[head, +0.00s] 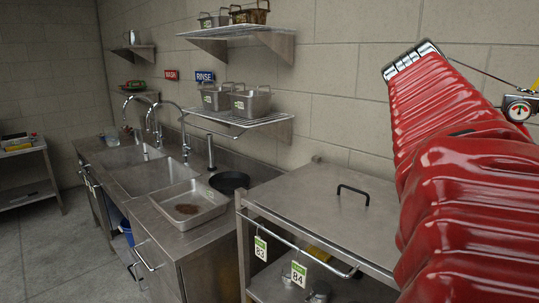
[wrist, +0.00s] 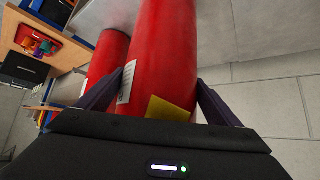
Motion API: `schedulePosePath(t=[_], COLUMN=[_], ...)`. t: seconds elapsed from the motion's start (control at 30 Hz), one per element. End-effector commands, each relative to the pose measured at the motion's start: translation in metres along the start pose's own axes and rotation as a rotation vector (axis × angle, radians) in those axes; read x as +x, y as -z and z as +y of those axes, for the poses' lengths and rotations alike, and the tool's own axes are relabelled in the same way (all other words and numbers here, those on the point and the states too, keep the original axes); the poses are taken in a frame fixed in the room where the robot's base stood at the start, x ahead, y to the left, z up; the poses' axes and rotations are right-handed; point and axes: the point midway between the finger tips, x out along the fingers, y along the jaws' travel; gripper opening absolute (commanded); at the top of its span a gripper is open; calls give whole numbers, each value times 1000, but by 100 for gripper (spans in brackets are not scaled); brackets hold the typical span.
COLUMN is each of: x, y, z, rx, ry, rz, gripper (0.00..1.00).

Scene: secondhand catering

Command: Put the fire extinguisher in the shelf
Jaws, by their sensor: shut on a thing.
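A red fire extinguisher (wrist: 165,50) with a white label and a yellow tag fills the middle of the wrist view. My gripper (wrist: 160,82) is shut on its red body, one dark finger on each side. A second red cylinder (wrist: 105,58) shows behind it to the left; I cannot tell what it is. In the head view a pressure gauge (head: 518,110) and yellow part show at the right edge, beside my red ribbed sleeve; the extinguisher's body is hidden there. Wire wall shelves (head: 238,30) and (head: 245,120) hold metal pans. A wooden shelf (wrist: 60,45) shows at the wrist view's left.
A steel cabinet (head: 320,215) with a handle and tags 83 and 84 stands in front. A sink counter (head: 135,155) with a tray (head: 185,203) and black pan (head: 229,182) runs left of it. A steel table (head: 25,175) stands far left. The floor (head: 60,245) between is clear.

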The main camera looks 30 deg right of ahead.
Motion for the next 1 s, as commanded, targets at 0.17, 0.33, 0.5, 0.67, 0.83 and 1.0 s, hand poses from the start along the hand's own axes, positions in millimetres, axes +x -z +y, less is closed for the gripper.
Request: schedulePosePath(t=[0.17, 0.33, 0.5, 0.67, 0.83, 1.0], x=[-18, -31, -44, -55, -67, -78], y=[-12, -25, -38, -50, -62, -73], z=[0, 0, 0, 0, 0, 0], rx=[2, 2, 1, 2, 3, 3], ry=[7, 8, 8, 7, 7, 7], rz=[8, 8, 7, 7, 6, 6], gripper=[24, 24, 24, 24, 24, 24])
